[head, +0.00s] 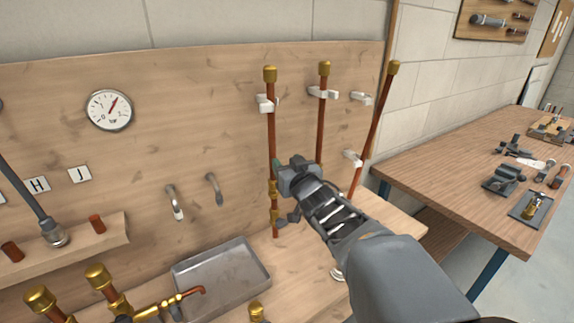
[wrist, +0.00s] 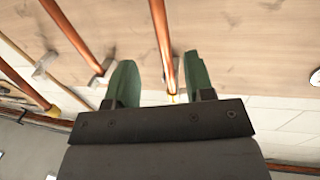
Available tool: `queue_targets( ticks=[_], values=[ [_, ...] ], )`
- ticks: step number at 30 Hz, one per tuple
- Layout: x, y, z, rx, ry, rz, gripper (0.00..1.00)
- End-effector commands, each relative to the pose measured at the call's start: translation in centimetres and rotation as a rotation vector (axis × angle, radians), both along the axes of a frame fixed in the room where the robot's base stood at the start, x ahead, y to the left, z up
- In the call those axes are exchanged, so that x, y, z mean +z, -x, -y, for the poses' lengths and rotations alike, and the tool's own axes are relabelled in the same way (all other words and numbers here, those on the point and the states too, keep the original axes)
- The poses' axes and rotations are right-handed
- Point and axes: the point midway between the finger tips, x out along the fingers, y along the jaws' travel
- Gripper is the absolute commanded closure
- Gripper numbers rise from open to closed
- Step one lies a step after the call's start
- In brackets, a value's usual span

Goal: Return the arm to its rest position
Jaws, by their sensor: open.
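My gripper (head: 281,168) is in front of the wooden board, close to the left one of three copper pipes (head: 271,130). In the wrist view its two green fingers (wrist: 160,78) are spread apart. A copper pipe (wrist: 162,35) runs into the gap between them in that view, and the fingers do not close on it. I cannot tell whether the pipe is between the fingers or just beyond them. My arm reaches up from the lower right of the head view and hides part of the board and bench.
The middle pipe (head: 321,120) and a tilted right pipe (head: 378,125) stand beside it near white clips (head: 361,99). A grey tray (head: 178,279), brass fittings (head: 97,276) and a gauge (head: 109,110) are to the left. A workbench (head: 425,165) with tools stands right.

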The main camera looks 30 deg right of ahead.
Motion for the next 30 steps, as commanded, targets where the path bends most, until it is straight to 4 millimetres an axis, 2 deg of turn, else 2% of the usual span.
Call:
queue_targets(
  ticks=[8, 11, 14, 16, 18, 20, 24, 30],
  values=[
    [-0.1, 0.0, 0.1, -0.003, 0.014, -0.007, 0.52],
    [-1.3, 0.1, 0.8, -0.044, 0.04, -0.077, 0.52],
    [-4.1, 0.9, 2.3, -0.131, 0.047, -0.229, 0.52],
    [-6.6, 2.2, 3.2, -0.195, 0.04, -0.374, 0.52],
    [-9.0, 4.0, 3.1, -0.235, 0.024, -0.532, 0.52],
    [-10.8, 5.7, 2.3, -0.245, 0.007, -0.666, 0.52],
    [-14.1, 10.1, -0.9, -0.198, -0.038, -0.958, 0.52],
    [-15.7, 15.7, -6.9, -0.035, -0.084, -1.249, 0.52]
  ],
)
